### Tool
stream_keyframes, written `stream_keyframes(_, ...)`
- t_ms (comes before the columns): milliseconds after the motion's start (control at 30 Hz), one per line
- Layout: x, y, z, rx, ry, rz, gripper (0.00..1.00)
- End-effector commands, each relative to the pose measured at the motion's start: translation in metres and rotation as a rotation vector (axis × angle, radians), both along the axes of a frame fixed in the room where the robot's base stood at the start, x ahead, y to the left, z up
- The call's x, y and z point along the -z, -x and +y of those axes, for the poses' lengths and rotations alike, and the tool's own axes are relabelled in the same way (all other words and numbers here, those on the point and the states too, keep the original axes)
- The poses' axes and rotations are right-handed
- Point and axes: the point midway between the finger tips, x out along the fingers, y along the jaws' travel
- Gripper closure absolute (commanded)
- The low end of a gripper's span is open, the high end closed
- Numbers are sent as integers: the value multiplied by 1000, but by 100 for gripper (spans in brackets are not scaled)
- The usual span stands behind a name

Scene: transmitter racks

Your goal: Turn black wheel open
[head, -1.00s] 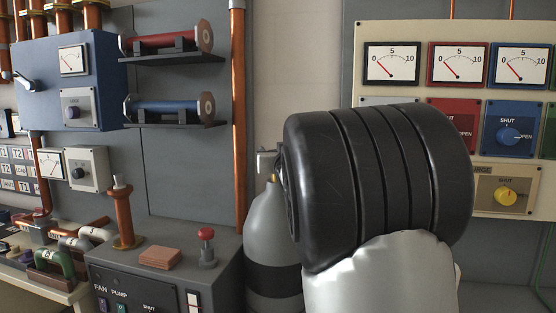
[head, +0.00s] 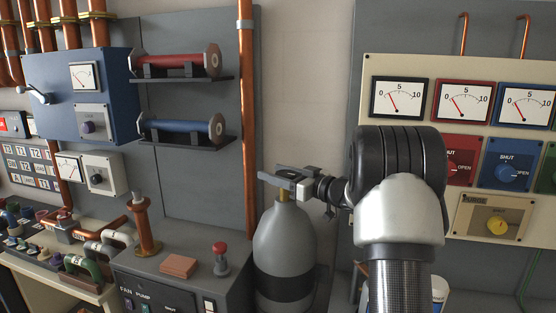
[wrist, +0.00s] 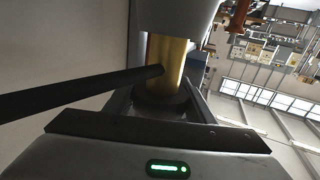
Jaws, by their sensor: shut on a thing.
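A grey gas cylinder (head: 284,240) with a dark band stands in the middle of the head view. Its valve is at the top, largely covered by my gripper (head: 290,176), which reaches in from the right. In the wrist view, the cylinder's grey shoulder (wrist: 176,14) is at the top, with a brass neck (wrist: 163,60) below it. The black wheel (wrist: 160,104) shows as a dark round part below the brass, between the fingers of my gripper (wrist: 158,100). The fingers are shut on it. Its far side is hidden.
A dark bar (wrist: 75,92) crosses the wrist view from the left to the brass neck. A grey console (head: 180,290) with a red button stands left of the cylinder. A gauge panel (head: 450,72) is behind my arm. A copper pipe (head: 246,120) rises behind the cylinder.

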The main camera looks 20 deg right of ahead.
Motion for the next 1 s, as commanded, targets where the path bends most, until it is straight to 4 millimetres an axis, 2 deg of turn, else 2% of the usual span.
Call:
stream_keyframes(300,0,2,4,-109,1,0,73)
stream_keyframes(800,1,2,5,-127,3,0,73)
stream_keyframes(833,1,2,5,-127,3,0,49)
stream_keyframes(933,1,2,5,-126,3,0,32)
stream_keyframes(1000,1,2,5,-126,3,-1,32)
